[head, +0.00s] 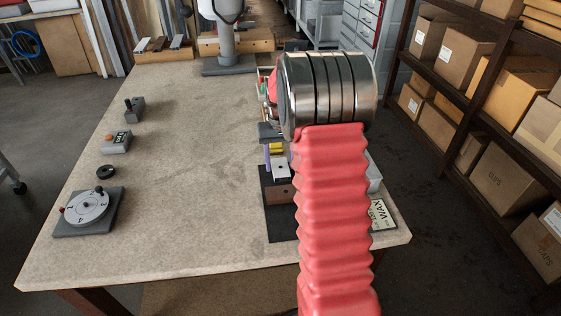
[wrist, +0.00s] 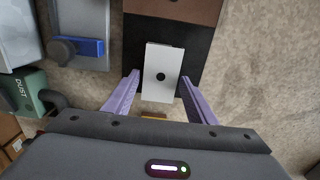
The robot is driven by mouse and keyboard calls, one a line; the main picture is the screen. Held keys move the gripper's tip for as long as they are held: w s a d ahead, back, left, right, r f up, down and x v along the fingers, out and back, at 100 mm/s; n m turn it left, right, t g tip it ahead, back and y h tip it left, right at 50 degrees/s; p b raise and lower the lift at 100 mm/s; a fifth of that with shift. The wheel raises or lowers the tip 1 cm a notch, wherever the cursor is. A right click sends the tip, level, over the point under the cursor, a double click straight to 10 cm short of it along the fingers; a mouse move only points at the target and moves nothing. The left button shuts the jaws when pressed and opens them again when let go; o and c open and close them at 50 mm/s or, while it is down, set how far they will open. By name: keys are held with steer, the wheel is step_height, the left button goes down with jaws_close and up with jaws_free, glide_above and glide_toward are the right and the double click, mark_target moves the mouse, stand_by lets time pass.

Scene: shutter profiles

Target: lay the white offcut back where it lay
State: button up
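The white offcut (wrist: 162,60) is a flat pale plate with a dark round hole. In the wrist view it lies over the black mat (wrist: 140,40), just below a brown block (wrist: 185,8). My gripper (wrist: 160,76) has its two purple fingers on either side of the offcut's lower part, with thin gaps showing between fingers and plate. In the head view the offcut (head: 282,171) shows small behind the brown block (head: 280,193), with a purple finger of my gripper (head: 279,160) at its left. My red arm hides much of this area.
A yellow piece (head: 276,148) shows beyond the offcut. A numbered dial (head: 86,206) stands on the left of the table (head: 190,190), whose middle is clear.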

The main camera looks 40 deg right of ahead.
mark_target(280, 165)
steer(key=shift+o, duration=0.9)
steer(key=shift+r, duration=0.1)
step_height(280, 165, up, 12)
steer(key=shift+r, duration=0.1)
stand_by(0.4)
steer(key=s+a+r+n+t, duration=0.1)
steer(key=s+a+r, duration=0.35)
steer(key=a, duration=0.35)
steer(key=s+a+r+n+t, duration=0.1)
steer(key=s+a+r+t, duration=0.1)
steer(key=s+a+r, duration=0.4)
steer(key=s+a+f+n+t, duration=0.1)
steer(key=s+a+f, duration=0.1)
steer(key=s+a, duration=0.4)
steer(key=s+a+f+n+t, duration=0.1)
steer(key=s+a+f+n, duration=0.1)
steer(key=s+a, duration=0.4)
steer(key=shift+s+a+f+t, duration=0.15)
steer(key=shift+s+f+t, duration=0.15)
steer(key=shift+s+f, duration=0.75)
